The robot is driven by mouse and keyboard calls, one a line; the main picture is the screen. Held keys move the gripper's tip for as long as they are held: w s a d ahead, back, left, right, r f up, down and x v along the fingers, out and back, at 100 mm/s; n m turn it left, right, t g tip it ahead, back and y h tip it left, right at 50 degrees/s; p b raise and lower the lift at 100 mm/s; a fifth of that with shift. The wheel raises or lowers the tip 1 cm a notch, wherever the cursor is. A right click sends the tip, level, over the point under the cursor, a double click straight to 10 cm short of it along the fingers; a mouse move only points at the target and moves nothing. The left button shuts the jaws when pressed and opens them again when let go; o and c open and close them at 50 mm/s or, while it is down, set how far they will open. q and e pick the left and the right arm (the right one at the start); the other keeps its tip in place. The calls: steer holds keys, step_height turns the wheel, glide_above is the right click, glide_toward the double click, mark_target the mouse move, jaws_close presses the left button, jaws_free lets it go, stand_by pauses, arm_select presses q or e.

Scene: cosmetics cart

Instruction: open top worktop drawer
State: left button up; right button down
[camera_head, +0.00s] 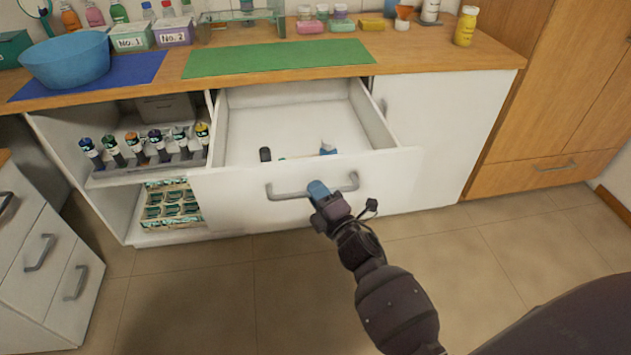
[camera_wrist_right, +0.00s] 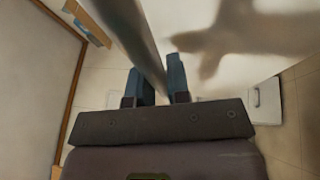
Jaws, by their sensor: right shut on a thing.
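The top worktop drawer (camera_head: 285,115) is pulled well out from under the wooden worktop, and its white inside shows in the head view. A few small items, one dark and one blue and white, lie near its front. My right gripper (camera_head: 318,190) is shut on the grey bar handle (camera_head: 290,192) of the drawer front. In the right wrist view the handle (camera_wrist_right: 133,35) runs between the two blue fingers (camera_wrist_right: 158,85). My left gripper is not in view.
The worktop (camera_head: 420,60) holds a blue bowl (camera_head: 65,60), a green mat (camera_head: 280,57) and several bottles. Left of the drawer, an open shelf holds a rack of dark tubes (camera_head: 150,150). A white drawer unit (camera_head: 45,250) stands at left. The tiled floor in front is clear.

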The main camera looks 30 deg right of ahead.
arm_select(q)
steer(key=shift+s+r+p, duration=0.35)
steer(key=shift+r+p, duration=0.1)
arm_select(e)
steer(key=s+a, duration=0.2)
steer(key=s, duration=0.5)
steer(key=shift+s, duration=0.25)
steer(key=shift+a, duration=0.1)
steer(key=c, duration=1.1)
jaws_free()
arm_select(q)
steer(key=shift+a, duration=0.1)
arm_select(e)
steer(key=v, duration=1)
steer(key=shift+s, duration=0.4)
steer(key=shift+f, duration=0.1)
